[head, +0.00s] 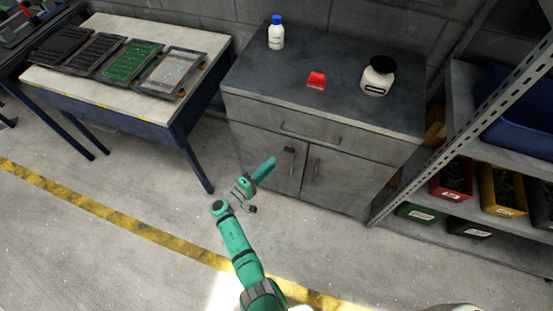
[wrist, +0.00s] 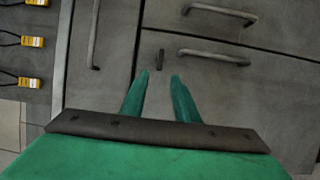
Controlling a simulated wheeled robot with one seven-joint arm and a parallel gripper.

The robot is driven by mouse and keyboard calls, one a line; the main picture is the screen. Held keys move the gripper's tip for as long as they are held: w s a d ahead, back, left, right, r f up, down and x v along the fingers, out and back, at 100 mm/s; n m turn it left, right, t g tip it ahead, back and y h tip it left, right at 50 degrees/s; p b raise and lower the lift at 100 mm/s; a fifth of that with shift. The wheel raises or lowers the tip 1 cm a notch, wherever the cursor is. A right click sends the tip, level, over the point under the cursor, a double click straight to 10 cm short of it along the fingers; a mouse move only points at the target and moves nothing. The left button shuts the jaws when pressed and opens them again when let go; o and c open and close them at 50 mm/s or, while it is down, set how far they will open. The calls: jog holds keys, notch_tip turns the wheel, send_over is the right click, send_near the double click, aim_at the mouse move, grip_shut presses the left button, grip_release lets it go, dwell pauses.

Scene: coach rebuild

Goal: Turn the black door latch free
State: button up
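The black door latch (wrist: 160,57) is a small dark upright bar on the grey cabinet front, close to the seam between panels in the wrist view. In the head view a small dark piece, probably this latch (head: 289,149), sits near the top of the cabinet doors. My gripper (wrist: 159,75) has two green fingers, apart and with nothing between them. The latch shows just beyond the fingertips, about in line with the gap; touch is not visible. In the head view my gripper (head: 268,165) is in front of the left door, and its fingers look merged.
Bar handles (wrist: 215,52) stick out near the latch. A bench (head: 110,85) stands left, a bin shelf (head: 460,120) right. Floor in front is clear.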

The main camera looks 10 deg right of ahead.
jog(key=shift+v, duration=1)
